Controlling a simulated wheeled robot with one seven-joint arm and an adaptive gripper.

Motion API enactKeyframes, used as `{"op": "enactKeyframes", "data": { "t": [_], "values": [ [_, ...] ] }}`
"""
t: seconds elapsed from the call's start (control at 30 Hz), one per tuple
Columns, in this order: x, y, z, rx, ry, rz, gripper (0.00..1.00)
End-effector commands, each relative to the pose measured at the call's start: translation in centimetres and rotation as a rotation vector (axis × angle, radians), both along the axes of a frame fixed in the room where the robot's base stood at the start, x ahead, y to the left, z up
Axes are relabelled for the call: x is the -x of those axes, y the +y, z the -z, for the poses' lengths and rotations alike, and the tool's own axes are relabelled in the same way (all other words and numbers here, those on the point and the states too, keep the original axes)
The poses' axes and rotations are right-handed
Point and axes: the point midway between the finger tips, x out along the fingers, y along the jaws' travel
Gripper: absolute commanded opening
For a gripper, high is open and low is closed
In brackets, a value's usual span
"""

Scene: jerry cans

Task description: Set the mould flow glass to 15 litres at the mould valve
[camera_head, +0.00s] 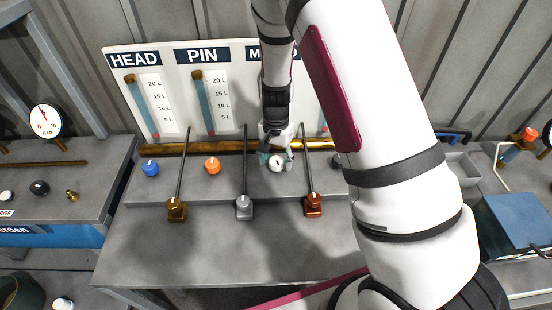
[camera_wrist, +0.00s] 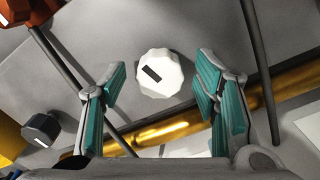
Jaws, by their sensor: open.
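The panel carries three flow glasses.
The HEAD glass (camera_head: 142,105) and PIN glass (camera_head: 203,105) stand left. A blue knob (camera_head: 150,168), an orange knob (camera_head: 212,166) and a dark knob (camera_wrist: 41,130) share the row. Tall rods rise from brass (camera_head: 176,209), silver (camera_head: 244,207) and copper (camera_head: 313,205) bases in front. A brass pipe (camera_head: 180,149) runs behind.

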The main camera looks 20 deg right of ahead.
Motion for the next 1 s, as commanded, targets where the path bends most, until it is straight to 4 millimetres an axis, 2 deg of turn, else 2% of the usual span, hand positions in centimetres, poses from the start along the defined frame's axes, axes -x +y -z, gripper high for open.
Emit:
{"op": "enactKeyframes", "data": {
  "t": [0.13, 0.23, 0.5, 0.7, 0.83, 1.0],
  "values": [
    [-0.1, 0.0, -0.5, 0.000, -0.003, 0.000, 0.55],
    [-0.1, 0.1, -1.8, -0.001, -0.004, -0.001, 0.55],
    [-0.1, 0.0, -7.2, 0.000, -0.006, -0.001, 0.55],
    [-0.1, 0.0, -10.5, -0.001, -0.004, -0.001, 0.55],
    [0.0, 0.0, -11.6, 0.001, -0.001, 0.000, 0.55],
    [0.0, 0.0, -12.0, 0.000, 0.000, 0.000, 0.55]
  ]
}}
